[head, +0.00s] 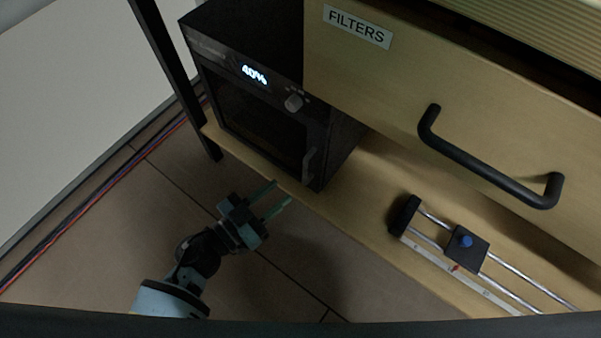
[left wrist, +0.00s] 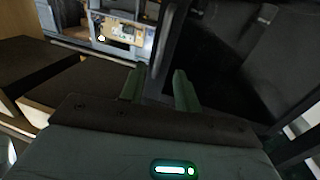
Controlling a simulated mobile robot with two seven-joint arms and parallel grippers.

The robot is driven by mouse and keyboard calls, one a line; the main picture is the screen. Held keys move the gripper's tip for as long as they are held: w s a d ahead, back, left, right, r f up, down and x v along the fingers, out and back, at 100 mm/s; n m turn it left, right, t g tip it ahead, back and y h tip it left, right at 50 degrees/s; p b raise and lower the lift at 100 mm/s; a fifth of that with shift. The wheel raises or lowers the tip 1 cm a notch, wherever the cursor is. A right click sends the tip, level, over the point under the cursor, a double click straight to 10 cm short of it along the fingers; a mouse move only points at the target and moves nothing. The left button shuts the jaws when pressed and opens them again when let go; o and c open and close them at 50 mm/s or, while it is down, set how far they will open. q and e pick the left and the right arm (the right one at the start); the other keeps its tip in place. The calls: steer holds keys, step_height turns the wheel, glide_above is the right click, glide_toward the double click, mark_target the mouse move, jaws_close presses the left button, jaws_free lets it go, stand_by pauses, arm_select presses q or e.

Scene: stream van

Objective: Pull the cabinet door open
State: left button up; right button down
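The black cabinet (head: 262,122) stands on a wooden shelf, with a lit "40%" display and a knob on its top strip. Its dark-windowed door looks shut. A short dark upright handle (head: 309,165) is on the right side of the door. My left gripper (head: 282,195) is just in front of the handle, lower left of it in the head view, its green fingers apart. In the left wrist view, a dark upright bar, likely the handle (left wrist: 158,62), shows in line with the gap between my fingers (left wrist: 159,90). Contact cannot be told. My right gripper is not in view.
A wooden drawer (head: 400,95) labelled "FILTERS", with a black bar handle (head: 490,170), is right of the cabinet. A slider rail (head: 465,249) lies on the shelf below it. A black post (head: 178,80) stands left. Floor in front is clear; cables (head: 100,180) run along the wall.

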arm_select(q)
steer(key=b+x, duration=0.2)
steer(key=x, duration=0.5)
steer(key=shift+w+d, duration=0.15)
steer(key=shift+d, duration=0.1)
steer(key=c, duration=0.7)
jaws_close()
